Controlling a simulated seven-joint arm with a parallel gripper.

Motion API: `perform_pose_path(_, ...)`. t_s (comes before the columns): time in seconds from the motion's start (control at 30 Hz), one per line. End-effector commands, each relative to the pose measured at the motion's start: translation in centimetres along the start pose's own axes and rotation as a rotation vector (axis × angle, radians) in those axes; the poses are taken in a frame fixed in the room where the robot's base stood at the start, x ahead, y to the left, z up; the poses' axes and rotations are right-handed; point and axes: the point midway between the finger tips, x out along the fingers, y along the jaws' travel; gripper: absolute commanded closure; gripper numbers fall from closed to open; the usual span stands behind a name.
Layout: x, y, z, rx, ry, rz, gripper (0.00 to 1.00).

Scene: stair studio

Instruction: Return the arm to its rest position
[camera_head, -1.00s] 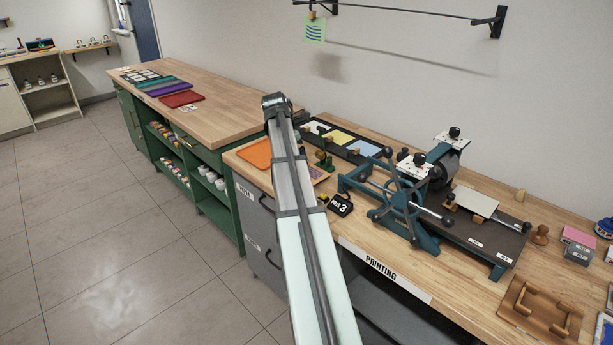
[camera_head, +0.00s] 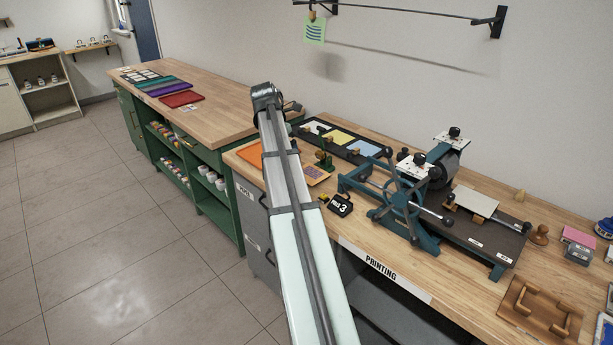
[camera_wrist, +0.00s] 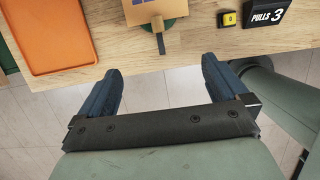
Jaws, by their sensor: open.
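My arm (camera_head: 292,215) reaches up from the bottom of the head view, its far end in front of the left end of the printing bench. My gripper (camera_wrist: 162,80) shows in the wrist view with its two dark blue fingers spread apart and nothing between them. The fingers are over the bench's front edge and the floor. The gripper's fingertips are hidden in the head view.
The printing bench (camera_head: 470,285) holds a blue press (camera_head: 402,200), an orange tray (camera_wrist: 48,35), a "PULLS 3" counter (camera_head: 340,205) and a wooden-handled stand (camera_head: 325,160). A green cabinet (camera_head: 225,185) stands left. Open floor (camera_head: 110,250) lies at lower left.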

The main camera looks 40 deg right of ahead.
Motion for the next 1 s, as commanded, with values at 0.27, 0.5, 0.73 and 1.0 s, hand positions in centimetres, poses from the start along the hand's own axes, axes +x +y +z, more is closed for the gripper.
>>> perform_pose_path(0.27,0.0,0.0,0.0,0.0,0.0,0.0,0.0)
perform_pose_path(0.5,0.0,0.0,0.0,0.0,0.0,0.0,0.0)
perform_pose_path(0.73,2.1,0.3,-2.0,0.027,0.015,-0.01,0.0)
perform_pose_path(1.0,10.2,0.6,-9.9,0.167,0.069,-0.057,0.0)
